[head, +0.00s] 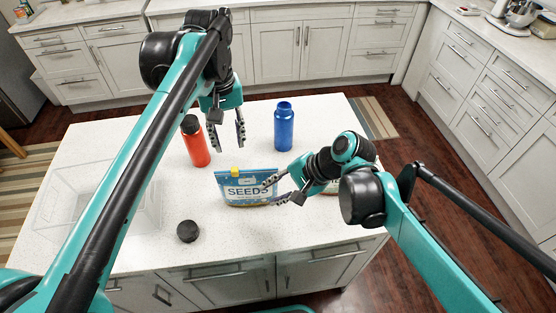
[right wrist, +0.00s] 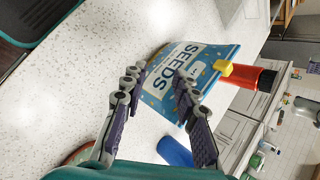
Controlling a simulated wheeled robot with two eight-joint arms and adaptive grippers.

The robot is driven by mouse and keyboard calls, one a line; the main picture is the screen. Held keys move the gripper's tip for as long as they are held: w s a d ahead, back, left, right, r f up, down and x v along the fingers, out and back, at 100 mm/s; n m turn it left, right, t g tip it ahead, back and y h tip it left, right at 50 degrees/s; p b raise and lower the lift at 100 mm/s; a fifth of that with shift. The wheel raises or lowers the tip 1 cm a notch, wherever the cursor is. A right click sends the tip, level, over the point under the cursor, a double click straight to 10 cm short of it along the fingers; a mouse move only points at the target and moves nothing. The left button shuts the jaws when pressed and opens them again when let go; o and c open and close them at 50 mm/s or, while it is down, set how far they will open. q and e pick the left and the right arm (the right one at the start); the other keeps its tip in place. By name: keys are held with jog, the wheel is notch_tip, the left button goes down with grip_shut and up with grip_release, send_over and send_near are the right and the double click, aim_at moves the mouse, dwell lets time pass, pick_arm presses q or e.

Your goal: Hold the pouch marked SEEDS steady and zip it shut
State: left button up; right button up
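The blue pouch marked SEEDS (head: 247,191) stands on the white island top, its label facing me. A yellow zip slider (head: 235,171) sits on its top edge, toward the left end; it also shows in the right wrist view (right wrist: 223,69). My right gripper (head: 276,189) is at the pouch's right side with its fingers apart. In the right wrist view the pouch (right wrist: 185,75) shows between and beyond the open fingers (right wrist: 158,82); I cannot tell whether they touch it. My left gripper (head: 226,147) is open and empty, pointing down behind and above the pouch.
A red bottle (head: 195,146) stands behind left of the pouch, a blue bottle (head: 284,127) behind right. A black lid (head: 188,231) lies in front left. A clear bin (head: 60,207) is at the left. Another item (head: 331,187) is partly hidden behind my right arm.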

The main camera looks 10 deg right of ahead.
jog(key=w+a+r+m+g+y, duration=0.1)
jog(key=w+a+r+m+y, duration=0.1)
jog(key=w+a+m+y, duration=0.1)
jog(key=m+y, duration=0.3)
jog(key=m, duration=0.3)
send_near(252, 171)
jog(key=shift+w+a+f+g, duration=0.2)
jog(key=shift+w+a+f, duration=0.1)
jog(key=shift+a, duration=0.25)
jog(key=shift+w+a+f+g, duration=0.2)
jog(key=shift+a+f, duration=0.05)
jog(key=shift+a, duration=0.35)
jog(key=shift+f, duration=0.1)
jog(key=x, duration=0.7)
jog(key=shift+a, duration=0.2)
grip_shut()
pick_arm(q)
jog(key=shift+o, duration=0.5)
